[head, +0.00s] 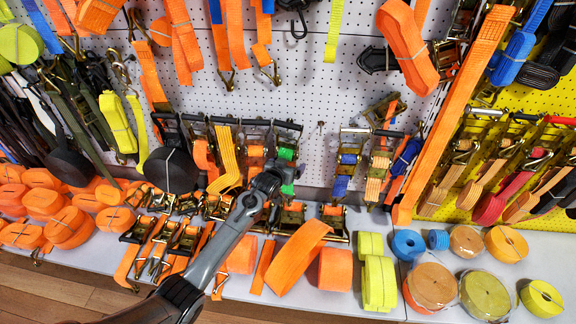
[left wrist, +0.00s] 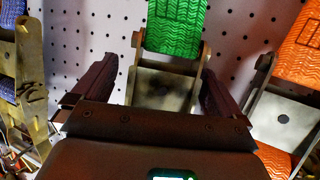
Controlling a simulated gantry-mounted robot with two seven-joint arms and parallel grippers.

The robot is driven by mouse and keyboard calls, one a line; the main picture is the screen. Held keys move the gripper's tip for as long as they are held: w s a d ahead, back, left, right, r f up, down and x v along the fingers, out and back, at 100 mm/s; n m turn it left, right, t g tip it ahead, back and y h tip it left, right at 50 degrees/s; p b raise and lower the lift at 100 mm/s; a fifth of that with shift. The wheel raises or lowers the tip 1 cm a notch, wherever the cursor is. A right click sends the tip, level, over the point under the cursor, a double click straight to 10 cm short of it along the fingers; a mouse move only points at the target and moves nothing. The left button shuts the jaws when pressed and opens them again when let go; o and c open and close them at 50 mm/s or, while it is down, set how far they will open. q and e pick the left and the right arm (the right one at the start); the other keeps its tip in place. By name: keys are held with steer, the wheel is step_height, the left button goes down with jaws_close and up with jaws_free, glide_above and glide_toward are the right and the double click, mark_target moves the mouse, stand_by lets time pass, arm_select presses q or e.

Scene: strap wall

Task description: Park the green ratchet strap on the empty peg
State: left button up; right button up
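The green ratchet strap (head: 286,154) hangs on the perforated wall among the row of ratchets, partly hidden by my left gripper (head: 272,178). In the left wrist view the green webbing (left wrist: 175,27) is at the top, with its metal ratchet body (left wrist: 160,85) below. My left gripper (left wrist: 160,72) is open there, its two dark fingers on either side of the ratchet body, with gaps showing. I cannot tell whether its fingertips touch the ratchet. A bare peg (head: 321,126) sticks out of the wall right of the green strap. My right gripper is not in view.
Orange-strapped ratchets (head: 228,156) hang left of the green one. A blue-strapped ratchet (head: 347,160) hangs right of the bare peg. Below, the shelf (head: 328,304) holds orange rolls (head: 335,269) and yellow rolls (head: 379,284). The white wall above the peg is partly clear.

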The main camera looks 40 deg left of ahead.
arm_select(q)
steer(key=shift+s+d+r+p, duration=0.1)
steer(key=shift+s+d+p, duration=0.1)
steer(key=shift+s+p, duration=0.35)
steer(key=s+d+r+g+p, duration=0.1)
steer(key=s+d+p, duration=0.1)
steer(key=s+p, duration=0.5)
steer(key=s+d+r+g+p, duration=0.1)
steer(key=s+d+p, duration=0.2)
steer(key=s+p, duration=0.35)
steer(key=s+d+r+m+g+h+p, duration=0.1)
steer(key=s+d+r+m+g+p, duration=0.15)
steer(key=s+d+r+p, duration=0.55)
steer(key=s+d+r+m+g+h+p, duration=0.15)
steer(key=s+d+r+g, duration=0.35)
steer(key=s, duration=0.7)
steer(key=s+d+r+m+h+p, duration=0.1)
steer(key=s+d+r+p, duration=0.3)
steer(key=s+r, duration=0.5)
step_height(320, 180, up, 36)
steer(key=p, duration=3.7)
steer(key=shift+s+d, duration=0.15)
steer(key=shift+s, duration=0.05)
